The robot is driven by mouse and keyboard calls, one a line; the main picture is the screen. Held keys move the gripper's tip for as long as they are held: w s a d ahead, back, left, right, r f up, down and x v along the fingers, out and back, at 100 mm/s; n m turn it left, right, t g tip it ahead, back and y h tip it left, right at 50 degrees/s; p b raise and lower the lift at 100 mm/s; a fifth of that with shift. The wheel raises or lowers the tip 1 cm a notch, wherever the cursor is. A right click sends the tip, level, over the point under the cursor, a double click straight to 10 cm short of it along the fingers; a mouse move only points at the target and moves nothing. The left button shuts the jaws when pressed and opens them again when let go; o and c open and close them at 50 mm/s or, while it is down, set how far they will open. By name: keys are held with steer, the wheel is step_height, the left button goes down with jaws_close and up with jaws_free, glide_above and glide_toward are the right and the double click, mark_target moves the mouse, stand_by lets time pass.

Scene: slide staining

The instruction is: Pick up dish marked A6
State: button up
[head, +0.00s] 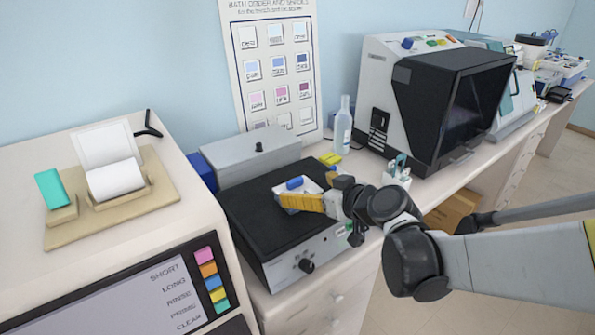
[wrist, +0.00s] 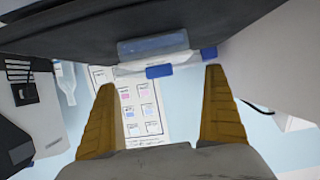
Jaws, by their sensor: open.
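A small pale dish with blue parts (head: 297,185) sits on the black top of a grey instrument in the head view. In the wrist view a clear and blue dish (wrist: 152,45) lies just beyond my fingertips, roughly centred between them. No A6 mark is legible, so I cannot tell whether it is the dish named. My gripper (head: 284,201) has yellow fingers, low over the black top beside the dish. In the wrist view my gripper (wrist: 160,80) is open, with nothing between its fingers. The finger partly hides the dish's near side in the head view.
The black-topped instrument (head: 262,212) stands between a large machine with coloured buttons (head: 150,270) and a hooded device (head: 440,95). A grey box (head: 250,158) stands behind it. A clear bottle (head: 343,122) and a white cup of tools (head: 398,175) stand to the right.

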mark_target(297, 185)
steer(key=b+x, duration=0.2)
steer(key=x, duration=0.4)
steer(key=shift+w+f+b, duration=0.2)
steer(key=shift+f+b, duration=0.1)
steer(key=shift+b, duration=0.1)
steer(key=shift+r, duration=0.1)
steer(key=c, duration=1.1)
